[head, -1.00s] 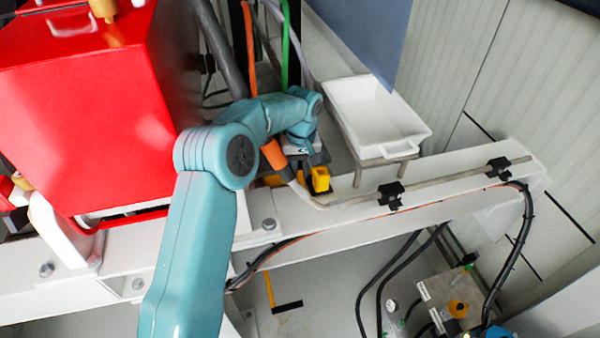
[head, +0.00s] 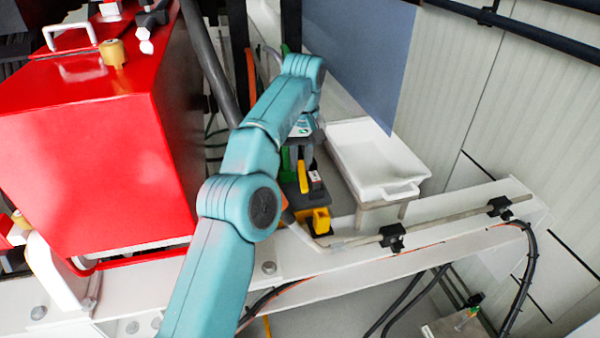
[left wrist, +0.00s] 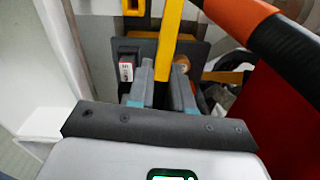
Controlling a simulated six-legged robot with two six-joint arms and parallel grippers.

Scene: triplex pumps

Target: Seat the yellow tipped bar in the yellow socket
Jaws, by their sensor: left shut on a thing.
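My left gripper (head: 302,158) is at the far end of my teal arm in the head view. In the left wrist view its two grey fingers (left wrist: 162,82) are closed on a yellow bar (left wrist: 170,35) that sticks up between them. The yellow bar also shows below the gripper in the head view (head: 303,178). A yellow block (head: 319,221), which looks like the socket, stands on the white beam below the bar and apart from it. Its opening is too small to make out. Which end of the bar is the tip is unclear. My right gripper is out of view.
A small dark block with a red and white label (left wrist: 126,70) sits close left of the fingers. An orange and black hose (left wrist: 265,30) crosses at the right. A white tray (head: 405,190) stands right of the gripper, and a red housing (head: 90,150) stands left.

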